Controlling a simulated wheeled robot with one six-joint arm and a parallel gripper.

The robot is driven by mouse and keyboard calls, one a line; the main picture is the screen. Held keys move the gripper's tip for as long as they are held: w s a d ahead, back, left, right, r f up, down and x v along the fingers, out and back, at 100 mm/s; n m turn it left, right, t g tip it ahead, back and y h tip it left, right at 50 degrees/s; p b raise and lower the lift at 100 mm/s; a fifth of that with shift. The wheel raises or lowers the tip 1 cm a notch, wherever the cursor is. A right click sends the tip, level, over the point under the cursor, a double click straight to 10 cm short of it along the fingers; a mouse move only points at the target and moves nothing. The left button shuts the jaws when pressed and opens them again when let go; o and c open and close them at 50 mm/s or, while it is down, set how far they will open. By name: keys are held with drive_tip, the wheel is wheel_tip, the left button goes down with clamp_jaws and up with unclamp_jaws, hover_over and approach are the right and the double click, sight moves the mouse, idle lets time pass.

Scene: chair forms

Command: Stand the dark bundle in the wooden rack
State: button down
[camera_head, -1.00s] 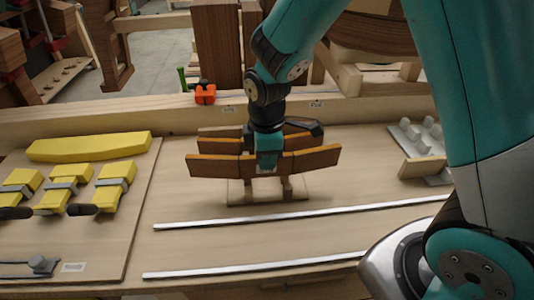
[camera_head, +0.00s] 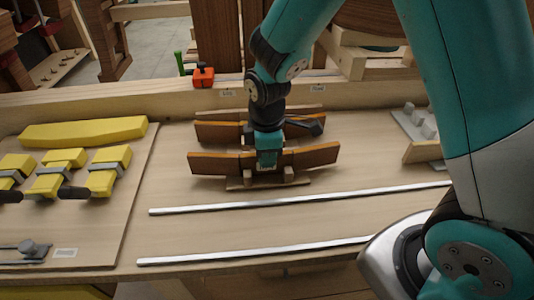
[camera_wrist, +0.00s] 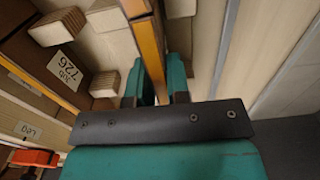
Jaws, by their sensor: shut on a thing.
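The dark bundle (camera_head: 217,163) is a long brown, slightly bent piece with an orange edge. My gripper (camera_head: 267,162) is shut on its middle from above. In the wrist view the bundle (camera_wrist: 147,48) runs between my two green fingers (camera_wrist: 157,88). The pale wooden rack (camera_head: 268,185) is directly beneath, with its base and short blocks showing at the bundle's lower edge. The bundle stands on edge, low between the rack's blocks; whether it touches the base is hidden. Another similar brown piece (camera_head: 218,131) stands just behind, parallel to it.
Two metal rails (camera_head: 200,210) lie in front of the rack. Yellow clamped blocks (camera_head: 65,158) are on a board at left. A grey holder with pegs (camera_head: 412,125) is at right. An orange clamp (camera_head: 203,77) sits on the back ledge.

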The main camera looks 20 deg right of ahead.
drive_tip(key=shift+f, duration=0.25)
drive_tip(key=c, duration=1)
unclamp_jaws()
drive_tip(key=shift+r, duration=0.1)
wheel_tip(320, 180, up, 17)
drive_tip(key=b, duration=0.2)
drive_tip(key=s+a+m+y, duration=0.1)
drive_tip(key=s+m, duration=0.1)
drive_tip(key=s, duration=0.4)
drive_tip(key=s+a+m+y, duration=0.1)
drive_tip(key=s+a+m, duration=0.1)
drive_tip(key=s, duration=0.4)
drive_tip(key=s+a+m+y, duration=0.1)
drive_tip(key=s+m+y, duration=0.1)
drive_tip(key=s, duration=0.4)
drive_tip(key=shift+s+a+f+m, duration=0.25)
drive_tip(key=shift+a+f+m, duration=0.05)
drive_tip(key=shift+m, duration=0.4)
